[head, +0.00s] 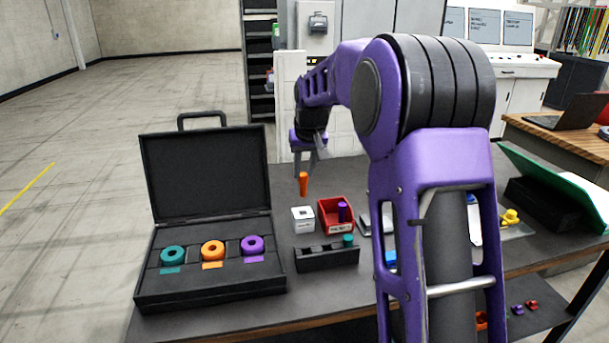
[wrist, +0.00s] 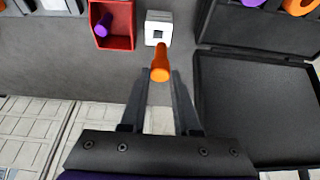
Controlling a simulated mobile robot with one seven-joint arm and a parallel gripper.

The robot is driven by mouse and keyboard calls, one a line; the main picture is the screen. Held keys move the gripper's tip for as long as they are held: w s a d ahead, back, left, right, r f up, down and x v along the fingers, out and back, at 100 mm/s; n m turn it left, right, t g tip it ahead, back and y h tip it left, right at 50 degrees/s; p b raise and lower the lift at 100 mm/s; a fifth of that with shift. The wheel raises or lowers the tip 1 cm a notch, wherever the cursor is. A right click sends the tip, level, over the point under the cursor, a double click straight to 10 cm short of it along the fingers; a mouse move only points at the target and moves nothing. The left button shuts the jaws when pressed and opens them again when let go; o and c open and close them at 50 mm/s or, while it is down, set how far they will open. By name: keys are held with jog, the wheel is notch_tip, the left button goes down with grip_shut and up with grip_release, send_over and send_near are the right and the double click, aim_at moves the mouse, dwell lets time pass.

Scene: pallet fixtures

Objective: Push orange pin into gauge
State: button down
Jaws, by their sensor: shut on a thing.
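The orange pin (head: 303,184) hangs upright below my gripper (head: 311,158), above the table behind the white block in the head view. In the wrist view the pin (wrist: 160,66) is between the fingertips of my gripper (wrist: 161,78), which is shut on it. The open black case (head: 210,292) holds a teal ring (head: 173,257), an orange ring (head: 212,251) and a purple ring (head: 252,246), each with a matching label. I cannot tell for sure which thing is the gauge. The orange ring (wrist: 301,5) is partly cut off in the wrist view.
A white block (head: 303,226) with a dark square opening stands right of the case. Beside it are a red bin (head: 336,229) holding a purple pin (head: 342,211) and a black holder (head: 325,262) with a teal pin (head: 348,240). The raised case lid (head: 205,175) stands left of my gripper.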

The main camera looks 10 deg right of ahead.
aim_at(304, 192)
jog(key=shift+d+b+x, duration=0.15)
jog(key=shift+b+x, duration=0.3)
jog(key=shift+x, duration=1.25)
jog(key=shift+d+b+x, duration=0.1)
jog(key=shift+b+x, duration=0.35)
jog(key=shift+x, duration=1.3)
jog(key=shift+f+b, duration=0.6)
jog(key=shift+f, duration=0.55)
jog(key=shift+c, duration=0.8)
grip_release()
jog(key=shift+r, duration=0.1)
